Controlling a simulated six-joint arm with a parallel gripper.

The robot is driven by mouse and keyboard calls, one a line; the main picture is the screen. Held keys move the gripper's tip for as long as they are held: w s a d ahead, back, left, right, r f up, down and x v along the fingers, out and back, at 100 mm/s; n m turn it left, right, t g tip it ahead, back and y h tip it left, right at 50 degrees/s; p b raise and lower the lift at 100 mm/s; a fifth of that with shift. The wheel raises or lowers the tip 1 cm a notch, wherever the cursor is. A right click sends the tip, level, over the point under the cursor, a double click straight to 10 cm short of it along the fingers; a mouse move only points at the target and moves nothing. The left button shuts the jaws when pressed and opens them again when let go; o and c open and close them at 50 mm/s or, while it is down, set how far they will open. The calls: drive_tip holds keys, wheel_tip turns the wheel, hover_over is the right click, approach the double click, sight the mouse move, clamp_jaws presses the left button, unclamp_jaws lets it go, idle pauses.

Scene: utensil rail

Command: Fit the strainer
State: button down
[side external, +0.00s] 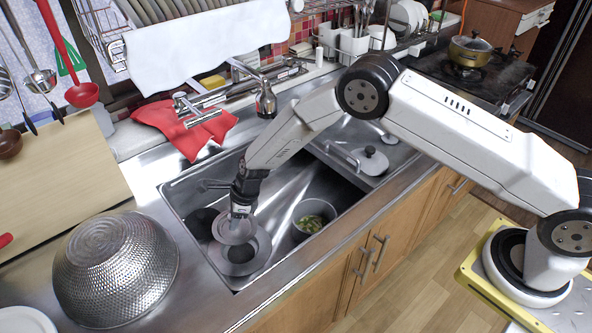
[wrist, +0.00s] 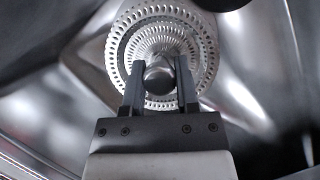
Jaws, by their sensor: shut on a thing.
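The strainer (wrist: 150,32) is a round, perforated metal basket with a central knob, seen from above in the wrist view. My gripper (wrist: 160,90) is shut on this knob, one finger on each side. In the side view my gripper (side external: 240,212) points down into the left part of the sink, with the strainer (side external: 233,231) as a pale disc under it. A round metal drain (side external: 262,246) with a dark middle lies on the sink floor, below and slightly right of the strainer. The strainer partly covers it. I cannot tell the exact gap between them.
A bowl (side external: 299,229) with green scraps stands right of the drain in the sink. A dark round thing (side external: 201,222) lies left of it. A hammered metal bowl (side external: 115,265) stands on the left counter. The faucet (side external: 265,100) and a red cloth (side external: 180,128) are behind the sink.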

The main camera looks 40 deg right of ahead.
sight(246, 224)
drive_tip(key=shift+f, duration=0.15)
drive_tip(key=shift+f, duration=2.65)
drive_tip(key=shift+f, duration=2)
drive_tip(key=shift+c, duration=1.4)
unclamp_jaws()
drive_tip(key=shift+r, duration=0.15)
drive_tip(key=shift+v, duration=3.75)
drive_tip(key=shift+d, duration=0.1)
